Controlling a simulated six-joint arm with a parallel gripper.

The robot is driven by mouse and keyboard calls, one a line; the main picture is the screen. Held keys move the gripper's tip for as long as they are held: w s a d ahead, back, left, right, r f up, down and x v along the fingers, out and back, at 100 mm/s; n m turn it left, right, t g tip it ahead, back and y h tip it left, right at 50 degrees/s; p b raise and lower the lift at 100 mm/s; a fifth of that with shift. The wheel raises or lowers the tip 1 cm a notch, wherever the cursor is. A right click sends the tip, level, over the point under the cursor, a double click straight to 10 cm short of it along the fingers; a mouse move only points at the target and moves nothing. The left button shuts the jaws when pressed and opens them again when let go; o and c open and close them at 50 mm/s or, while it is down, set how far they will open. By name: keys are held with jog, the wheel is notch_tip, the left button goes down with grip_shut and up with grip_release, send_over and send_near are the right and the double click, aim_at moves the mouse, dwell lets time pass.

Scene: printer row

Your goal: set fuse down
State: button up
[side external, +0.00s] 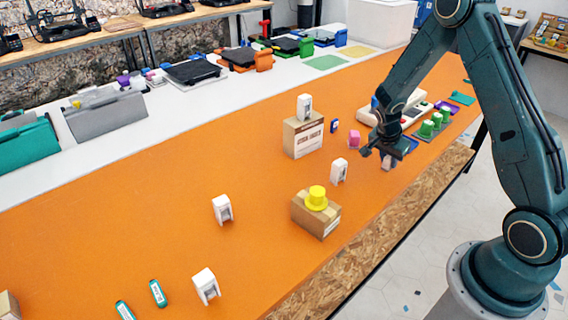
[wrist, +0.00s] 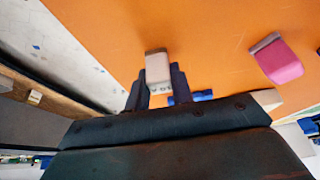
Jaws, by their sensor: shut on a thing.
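My gripper (side external: 378,150) is over the far right part of the orange table, near the pink block. In the wrist view my gripper (wrist: 157,80) is shut on a small pale block with a grey-brown end, which I take to be the fuse (wrist: 158,66). The block sits between the two dark fingers.
A pink block (side external: 354,141) stands close by, also in the wrist view (wrist: 279,62). White pieces (side external: 339,171) stand around, one on a carton (side external: 303,137). Green cups (side external: 427,129) stand to the right. A box (side external: 316,214) bears a yellow hat-shaped piece.

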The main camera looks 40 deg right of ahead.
jog(key=shift+f, duration=0.15)
jog(key=o, duration=1)
jog(key=shift+v, duration=6.2)
